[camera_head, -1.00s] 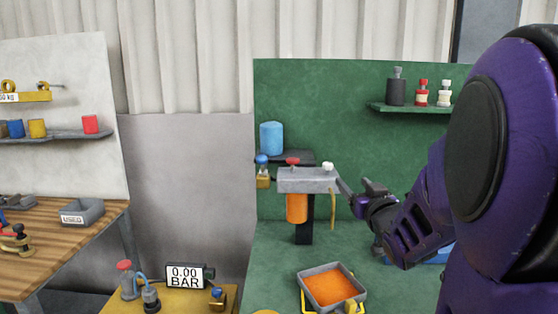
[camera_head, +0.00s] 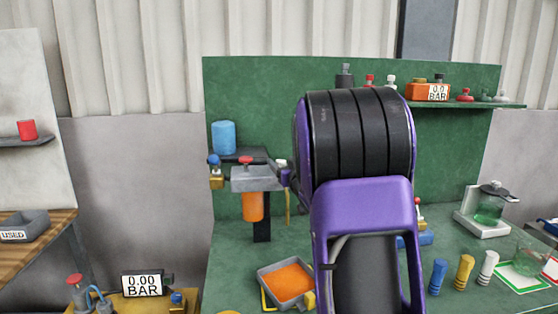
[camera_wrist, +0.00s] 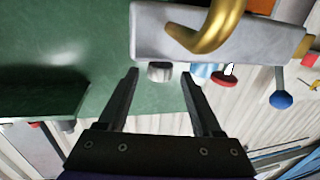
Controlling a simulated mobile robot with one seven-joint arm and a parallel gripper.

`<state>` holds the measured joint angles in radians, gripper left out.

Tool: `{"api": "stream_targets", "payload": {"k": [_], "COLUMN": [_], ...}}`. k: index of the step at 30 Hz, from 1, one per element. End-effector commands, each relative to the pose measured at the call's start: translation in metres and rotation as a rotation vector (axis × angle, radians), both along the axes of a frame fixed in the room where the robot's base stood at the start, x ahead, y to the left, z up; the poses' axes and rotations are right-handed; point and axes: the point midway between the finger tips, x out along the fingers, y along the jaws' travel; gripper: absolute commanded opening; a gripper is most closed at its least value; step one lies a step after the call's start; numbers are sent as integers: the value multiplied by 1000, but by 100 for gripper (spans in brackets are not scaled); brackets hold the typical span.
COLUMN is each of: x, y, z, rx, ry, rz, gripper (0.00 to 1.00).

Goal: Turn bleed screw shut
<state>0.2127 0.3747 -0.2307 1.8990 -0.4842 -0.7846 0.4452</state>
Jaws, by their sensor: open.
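A grey filter head (camera_head: 258,182) with an orange bowl (camera_head: 252,206) under it stands at the left of the green bench. A pale, short round knob, which looks like the bleed screw (camera_wrist: 160,65), sits on the head's edge in the wrist view. My gripper (camera_wrist: 160,76) is open, with its fingertips on either side of this knob. A red knob (camera_wrist: 225,81) is just right of the right finger. In the head view, my arm hides most of the gripper.
A curved brass tube (camera_wrist: 207,30) crosses the filter head in the wrist view. A blue-knobbed valve (camera_wrist: 281,100) is further right. A tray of orange liquid (camera_head: 288,282) stands below the head. A shelf (camera_head: 480,105) with bottles is behind my arm.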

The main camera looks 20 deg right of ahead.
Motion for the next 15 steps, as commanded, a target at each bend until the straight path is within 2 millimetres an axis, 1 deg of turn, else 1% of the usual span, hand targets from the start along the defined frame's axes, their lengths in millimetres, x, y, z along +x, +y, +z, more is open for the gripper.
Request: {"api": "stream_targets", "payload": {"k": [1,3,6,15], "x": [7,14,19,21], "y": [-1,-1,-2,-2], "z": [0,0,0,0], "rx": [-1,-1,-1,-1], "ry": [1,1,1,0], "rz": [0,0,0,-1], "gripper": [66,66,66,66]}}
